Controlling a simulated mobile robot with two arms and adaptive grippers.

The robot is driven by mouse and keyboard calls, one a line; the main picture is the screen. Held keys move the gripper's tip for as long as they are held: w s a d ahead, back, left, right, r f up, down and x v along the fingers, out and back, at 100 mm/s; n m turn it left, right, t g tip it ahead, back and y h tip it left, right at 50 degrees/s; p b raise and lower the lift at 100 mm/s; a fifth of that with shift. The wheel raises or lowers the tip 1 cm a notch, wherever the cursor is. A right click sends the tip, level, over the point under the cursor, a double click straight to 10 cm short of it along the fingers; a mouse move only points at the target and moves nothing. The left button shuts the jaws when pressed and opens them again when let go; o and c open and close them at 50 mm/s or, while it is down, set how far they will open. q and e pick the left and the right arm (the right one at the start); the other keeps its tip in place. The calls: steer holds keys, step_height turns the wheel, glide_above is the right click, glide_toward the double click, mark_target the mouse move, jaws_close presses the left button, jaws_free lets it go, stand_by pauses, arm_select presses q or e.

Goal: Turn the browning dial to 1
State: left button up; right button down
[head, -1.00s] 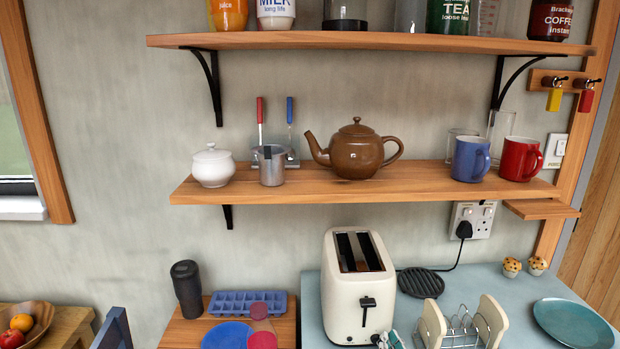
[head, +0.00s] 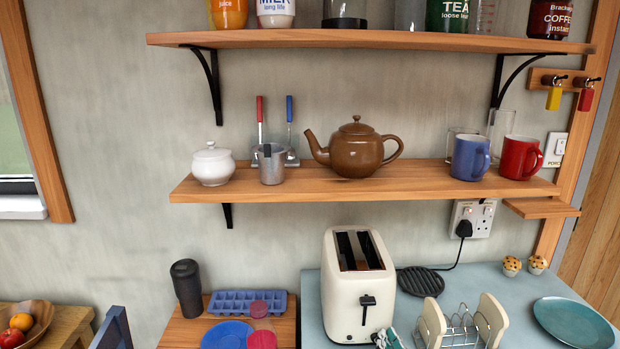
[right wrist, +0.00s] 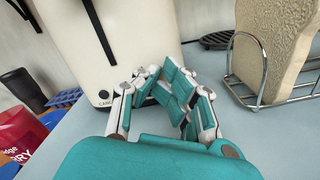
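The cream toaster (head: 361,290) stands on the pale blue worktop, with a dark lever on its front. Its lower front also shows in the right wrist view (right wrist: 150,30), with a small dark round button (right wrist: 103,94) above a partly covered label that seems to read "CANCEL". I cannot make out the browning dial in either view; my fingers cover part of the toaster's lower front. My right gripper (right wrist: 162,74) has its teal fingertips together, close to that front. In the head view, only a bit of my right gripper (head: 389,339) shows at the bottom edge. My left gripper is out of view.
A wire toast rack (head: 460,327) with bread stands close right of the toaster and my right gripper. A black trivet (head: 420,282) lies behind it, and a teal plate (head: 574,322) lies further right. A shelf (head: 370,187) with a teapot and mugs hangs above.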

steer(key=shift+a+r, duration=0.1)
steer(key=shift+a, duration=0.15)
steer(key=shift+a+r, duration=0.1)
steer(key=shift+a, duration=0.05)
steer(key=shift+a+r+p, duration=0.2)
steer(key=shift+a+p, duration=0.2)
steer(key=shift+a, duration=0.1)
steer(key=shift+r, duration=0.1)
stand_by(0.5)
steer(key=shift+r+p, duration=0.4)
steer(key=shift+p, duration=0.05)
steer(key=shift+s+f, duration=0.15)
steer(key=shift+s, duration=0.4)
steer(key=shift+s+d, duration=0.1)
steer(key=shift+s, duration=2.35)
